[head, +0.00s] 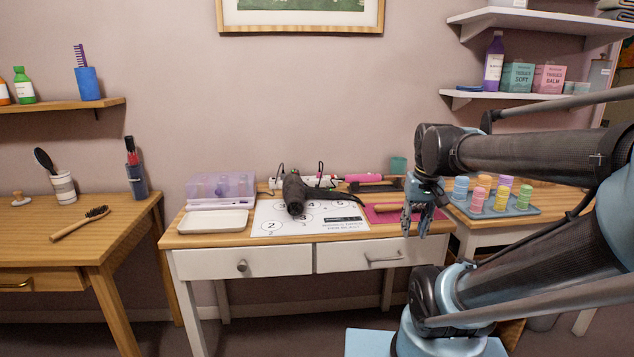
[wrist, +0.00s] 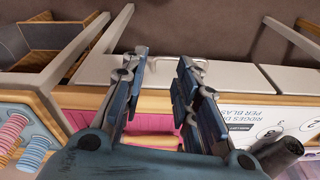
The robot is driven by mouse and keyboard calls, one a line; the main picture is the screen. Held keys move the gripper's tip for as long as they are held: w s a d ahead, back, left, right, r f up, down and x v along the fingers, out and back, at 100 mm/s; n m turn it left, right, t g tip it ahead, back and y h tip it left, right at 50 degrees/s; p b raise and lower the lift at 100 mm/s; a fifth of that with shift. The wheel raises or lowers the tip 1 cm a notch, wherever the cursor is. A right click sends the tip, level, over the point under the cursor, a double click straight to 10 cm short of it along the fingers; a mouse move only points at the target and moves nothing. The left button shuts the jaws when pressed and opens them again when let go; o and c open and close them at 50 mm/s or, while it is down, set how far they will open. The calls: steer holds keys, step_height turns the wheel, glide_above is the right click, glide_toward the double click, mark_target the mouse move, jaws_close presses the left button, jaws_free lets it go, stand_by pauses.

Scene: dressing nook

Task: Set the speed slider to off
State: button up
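A black hair dryer (head: 296,196) lies on the white printed sheet (head: 335,225) on the middle table. Its dark rounded end shows at the lower right of the wrist view (wrist: 283,150). I cannot make out the speed slider in either view. My gripper (head: 415,230) hangs over the right front part of the table, to the right of the dryer and apart from it. In the wrist view my gripper (wrist: 160,72) has its two fingers spread with nothing between them.
A pink mat (head: 385,218) lies right of the sheet, partly behind my gripper. A white tray (head: 213,221) and a clear purple organiser (head: 221,187) stand left. A rack of coloured rollers (head: 510,208) is on the right table. A pink-handled tool (head: 362,177) lies behind.

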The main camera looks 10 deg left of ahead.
steer(key=w+a+r, duration=0.5)
steer(key=w+r, duration=0.3)
steer(key=w, duration=0.1)
step_height(320, 180, up, 9)
steer(key=n+g+y, duration=0.1)
steer(key=n+g, duration=0.1)
glide_above(316, 186)
steer(key=w+d, duration=0.2)
steer(key=d, duration=0.1)
steer(key=f, duration=0.5)
steer(key=a+f, duration=0.1)
steer(key=f, duration=0.5)
steer(key=s+a+f, duration=0.1)
steer(key=f, duration=0.4)
steer(key=shift+s+a+f, duration=0.1)
steer(key=shift+a+f, duration=0.05)
steer(key=shift+a, duration=0.1)
steer(key=shift+c, duration=0.5)
jaws_close()
